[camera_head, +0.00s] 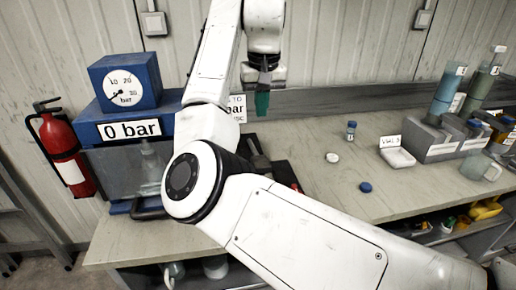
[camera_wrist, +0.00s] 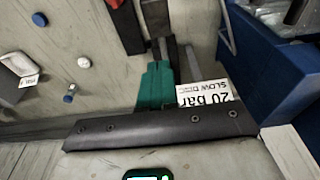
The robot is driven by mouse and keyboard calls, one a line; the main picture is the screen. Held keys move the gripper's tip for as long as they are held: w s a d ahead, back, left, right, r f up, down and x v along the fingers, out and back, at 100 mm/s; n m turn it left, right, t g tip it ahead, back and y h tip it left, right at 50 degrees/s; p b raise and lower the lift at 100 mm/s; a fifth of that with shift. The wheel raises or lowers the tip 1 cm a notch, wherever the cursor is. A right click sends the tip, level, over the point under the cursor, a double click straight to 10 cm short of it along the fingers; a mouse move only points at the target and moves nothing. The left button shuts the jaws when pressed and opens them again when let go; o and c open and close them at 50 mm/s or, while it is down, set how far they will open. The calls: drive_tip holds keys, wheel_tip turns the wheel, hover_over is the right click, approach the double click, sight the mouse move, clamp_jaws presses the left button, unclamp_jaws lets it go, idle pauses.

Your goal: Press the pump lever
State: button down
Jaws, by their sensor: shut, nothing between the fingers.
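The pump lever stands up from the bench behind my arm, with a green grip (camera_head: 262,104) at its top end. The green grip also shows in the wrist view (camera_wrist: 155,88), with a dark shaft running from it. My gripper (camera_head: 264,82) is shut and empty, pointing down right above the green grip in the head view. I cannot tell whether it touches the grip. The blue pressure unit (camera_head: 128,127) reads "0 bar", and its dial gauge (camera_head: 124,88) sits on top. My arm hides part of the pump and its base.
The bench holds a small vial (camera_head: 351,131), a blue cap (camera_head: 365,187), a white tray (camera_head: 398,157) and a grey rack (camera_head: 440,149). A fire extinguisher (camera_head: 63,150) stands left.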

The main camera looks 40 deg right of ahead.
hover_over(260, 160)
wheel_tip(260, 160, down, 12)
drive_tip(key=shift+a+f, duration=0.1)
drive_tip(key=shift+f, duration=0.05)
drive_tip(key=shift+s+f, duration=0.2)
drive_tip(key=shift+f, duration=0.5)
